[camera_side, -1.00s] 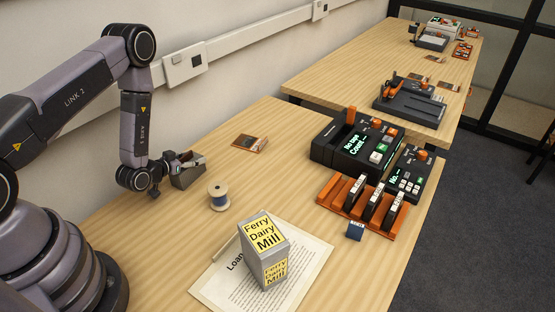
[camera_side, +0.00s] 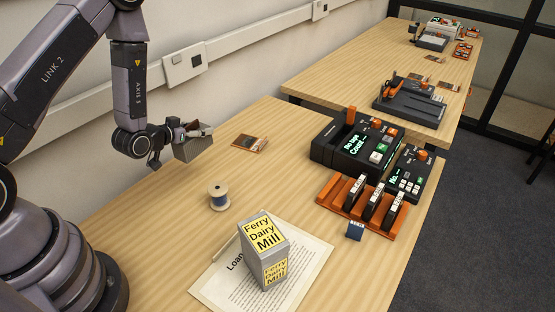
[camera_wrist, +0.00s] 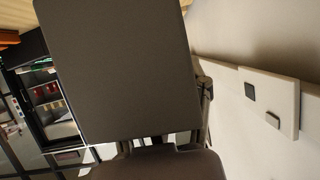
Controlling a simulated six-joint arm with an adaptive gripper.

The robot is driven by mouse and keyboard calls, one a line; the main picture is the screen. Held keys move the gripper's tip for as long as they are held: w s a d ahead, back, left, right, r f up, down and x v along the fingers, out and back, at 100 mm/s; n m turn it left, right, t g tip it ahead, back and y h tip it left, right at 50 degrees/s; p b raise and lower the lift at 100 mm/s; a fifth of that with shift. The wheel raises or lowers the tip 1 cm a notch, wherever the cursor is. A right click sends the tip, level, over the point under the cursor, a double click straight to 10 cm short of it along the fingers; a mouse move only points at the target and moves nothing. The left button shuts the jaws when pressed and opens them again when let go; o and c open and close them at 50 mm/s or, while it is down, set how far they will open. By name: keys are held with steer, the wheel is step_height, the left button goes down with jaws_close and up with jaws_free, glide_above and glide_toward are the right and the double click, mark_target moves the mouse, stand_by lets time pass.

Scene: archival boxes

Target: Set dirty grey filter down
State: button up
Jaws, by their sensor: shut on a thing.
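My gripper (camera_side: 178,133) is shut on a grey box-shaped thing (camera_side: 194,148), which I take to be the dirty grey filter. It is held in the air near the wall, above the back of the table, slightly tilted in the side view. In the wrist view its flat dark grey-brown face (camera_wrist: 118,70) fills the middle and hides most of what lies beyond. The fingertips are mostly hidden, and I cannot make out dirt on it.
A thread spool (camera_side: 218,196) and a brown card (camera_side: 249,143) are nearby. A grey "Ferry Dairy Mill" box (camera_side: 264,252) stands on a printed sheet (camera_side: 215,286). Black devices (camera_side: 335,150) and an orange rack (camera_side: 330,193) are to the right. Wood between spool and card is clear.

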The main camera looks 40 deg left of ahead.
steer(key=w+d+r+h, duration=0.1)
steer(key=d+r, duration=0.2)
steer(key=d, duration=1.1)
steer(key=shift+m, duration=0.4)
steer(key=w+f, duration=0.3)
steer(key=w, duration=0.1)
steer(key=w+d+f, duration=0.1)
steer(key=w+f, duration=0.2)
steer(key=w, duration=0.1)
steer(key=w+d+f, duration=0.1)
steer(key=w+f, duration=0.2)
steer(key=w, duration=0.1)
steer(key=shift+w+d, duration=0.2)
steer(key=shift+w, duration=0.1)
steer(key=shift+w+d+f, duration=0.1)
steer(key=shift+w+f, duration=0.35)
steer(key=shift+f, duration=0.1)
steer(key=shift+w+f, duration=0.1)
steer(key=shift+f, duration=1.5)
steer(key=o, duration=1.1)
steer(key=shift+f, duration=0.15)
steer(key=shift+o, duration=0.2)
